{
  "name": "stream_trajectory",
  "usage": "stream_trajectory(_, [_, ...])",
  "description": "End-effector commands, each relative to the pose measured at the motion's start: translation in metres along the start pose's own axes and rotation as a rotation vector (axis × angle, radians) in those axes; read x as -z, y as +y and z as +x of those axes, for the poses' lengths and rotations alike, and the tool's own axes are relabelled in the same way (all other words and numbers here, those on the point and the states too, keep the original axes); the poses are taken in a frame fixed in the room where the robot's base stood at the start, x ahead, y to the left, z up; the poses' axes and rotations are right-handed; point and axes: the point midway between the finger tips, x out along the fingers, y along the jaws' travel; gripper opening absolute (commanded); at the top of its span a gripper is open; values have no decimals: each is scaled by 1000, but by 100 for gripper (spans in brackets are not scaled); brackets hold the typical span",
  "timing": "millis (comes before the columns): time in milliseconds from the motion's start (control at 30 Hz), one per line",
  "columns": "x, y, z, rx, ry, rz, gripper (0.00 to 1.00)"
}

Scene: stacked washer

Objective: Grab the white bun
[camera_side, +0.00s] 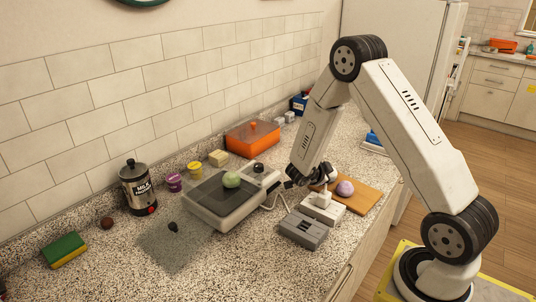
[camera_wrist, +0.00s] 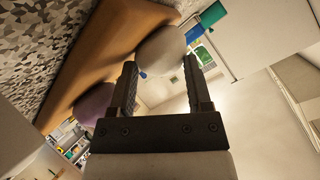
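The white bun (camera_wrist: 161,48) is in the wrist view, just beyond and between my fingertips, on the edge of a wooden board (camera_wrist: 108,42). I cannot tell whether the fingers touch it. My gripper (camera_wrist: 159,66) is open, with a dark finger on either side of the gap. In the side view my gripper (camera_side: 303,178) is low, at the left end of the wooden board (camera_side: 363,196). The white bun is hard to make out there, largely hidden by the gripper. A purple bun (camera_side: 345,188) sits on the board and also shows in the wrist view (camera_wrist: 93,104).
A white device (camera_side: 322,208) and a grey device (camera_side: 302,230) stand in front of the board. A larger appliance (camera_side: 222,208) with a green bun (camera_side: 231,179) on top stands to the left. An orange box (camera_side: 252,139) is behind. Open counter lies at the front left.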

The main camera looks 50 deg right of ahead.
Motion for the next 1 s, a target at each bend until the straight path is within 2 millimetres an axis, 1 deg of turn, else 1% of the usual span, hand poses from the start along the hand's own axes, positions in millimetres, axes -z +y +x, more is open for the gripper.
stream_trajectory(33, [-3,14,4,-31,-10,-19,5])
stream_trajectory(467, [-3,13,2,-30,-11,-23,4])
stream_trajectory(667, [3,7,-2,-28,-12,-23,4])
stream_trajectory(1000, [29,-17,-22,-17,-11,-15,4])
